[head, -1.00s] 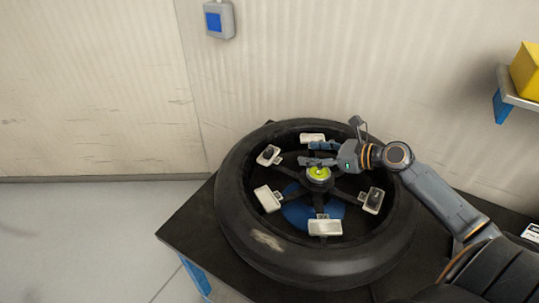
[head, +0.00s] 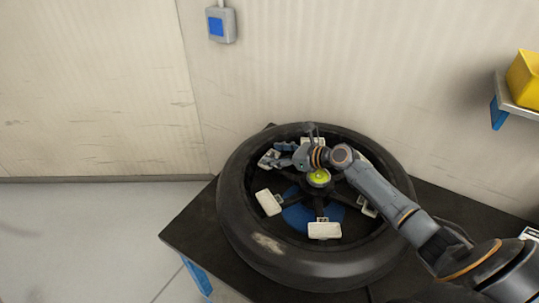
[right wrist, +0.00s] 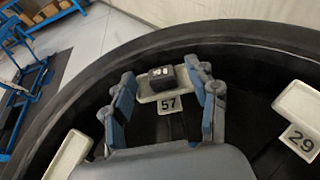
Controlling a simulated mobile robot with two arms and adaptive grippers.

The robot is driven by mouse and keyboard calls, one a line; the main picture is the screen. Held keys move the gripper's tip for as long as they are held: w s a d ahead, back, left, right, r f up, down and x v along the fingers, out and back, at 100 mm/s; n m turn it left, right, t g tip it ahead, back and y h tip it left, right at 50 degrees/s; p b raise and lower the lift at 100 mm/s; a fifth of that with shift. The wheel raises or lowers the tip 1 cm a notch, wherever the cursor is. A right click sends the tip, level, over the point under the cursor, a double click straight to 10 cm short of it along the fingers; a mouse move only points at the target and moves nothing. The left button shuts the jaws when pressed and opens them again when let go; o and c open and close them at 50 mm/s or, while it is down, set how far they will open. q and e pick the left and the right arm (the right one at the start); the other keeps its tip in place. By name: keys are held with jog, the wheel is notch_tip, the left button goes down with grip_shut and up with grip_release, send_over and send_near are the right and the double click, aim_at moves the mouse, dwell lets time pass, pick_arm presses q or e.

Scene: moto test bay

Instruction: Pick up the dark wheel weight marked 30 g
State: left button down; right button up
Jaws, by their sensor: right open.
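A dark block-shaped wheel weight (right wrist: 163,79) sits on a pale tray (right wrist: 146,92) with a plate marked 57. White marks show on the weight, but I cannot read them surely. My right gripper (right wrist: 168,98) is open. Its blue-padded fingers stand on the left and right of the weight and tray, with nothing held between them. In the head view my right gripper (head: 275,158) is over the upper left tray of the wheel and largely covers it. My left gripper is not in view.
The trays lie inside a large black tyre (head: 290,264) on a dark table (head: 193,226). A yellow-green hub cap (head: 319,177) is at the centre. An empty pale tray (right wrist: 300,103) by plate 29 is to the right. A yellow box (head: 526,75) stands on a shelf.

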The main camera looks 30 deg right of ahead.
jog(key=shift+w+a+f, duration=0.25)
jog(key=shift+w, duration=0.25)
jog(key=shift+s, duration=0.1)
jog(key=c, duration=1)
jog(key=shift+r, duration=0.1)
